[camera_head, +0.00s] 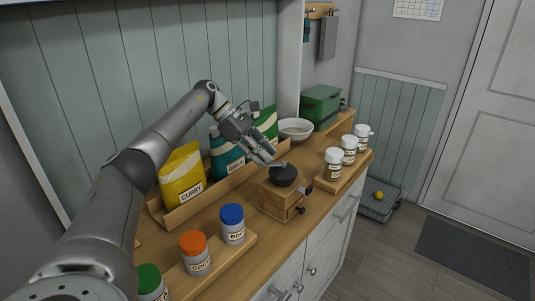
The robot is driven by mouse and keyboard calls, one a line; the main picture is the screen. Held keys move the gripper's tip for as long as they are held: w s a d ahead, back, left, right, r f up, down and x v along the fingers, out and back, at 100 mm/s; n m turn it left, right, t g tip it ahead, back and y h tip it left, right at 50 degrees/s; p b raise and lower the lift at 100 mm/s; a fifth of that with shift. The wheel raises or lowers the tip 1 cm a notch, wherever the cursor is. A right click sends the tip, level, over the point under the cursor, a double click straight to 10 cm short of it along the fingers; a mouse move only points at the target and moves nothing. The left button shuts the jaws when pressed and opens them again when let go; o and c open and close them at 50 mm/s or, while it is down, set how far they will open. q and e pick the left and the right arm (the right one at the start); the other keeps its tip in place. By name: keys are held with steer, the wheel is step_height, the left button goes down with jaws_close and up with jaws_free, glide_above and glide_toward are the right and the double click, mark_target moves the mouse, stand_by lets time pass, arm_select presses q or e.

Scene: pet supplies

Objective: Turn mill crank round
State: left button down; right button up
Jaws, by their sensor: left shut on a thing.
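The mill (283,195) is a wooden box with a dark round top, standing on the wooden counter near its front edge. A metal crank (279,166) shows above the dark top. My left gripper (270,160) comes in from the left over the mill and is shut at the crank's end; the exact grip is small and partly hidden by the fingers. My right gripper is not in view.
Yellow, teal and green bags (182,176) stand in a wooden tray behind. Jars with green, orange and blue lids (195,252) stand at front left, white-lidded jars (333,163) on a board at right. A bowl (296,129) and green box (321,106) are farther back.

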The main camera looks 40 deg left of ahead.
arm_select(q)
steer(key=c, duration=1.2)
jaws_free()
steer(key=shift+v, duration=6)
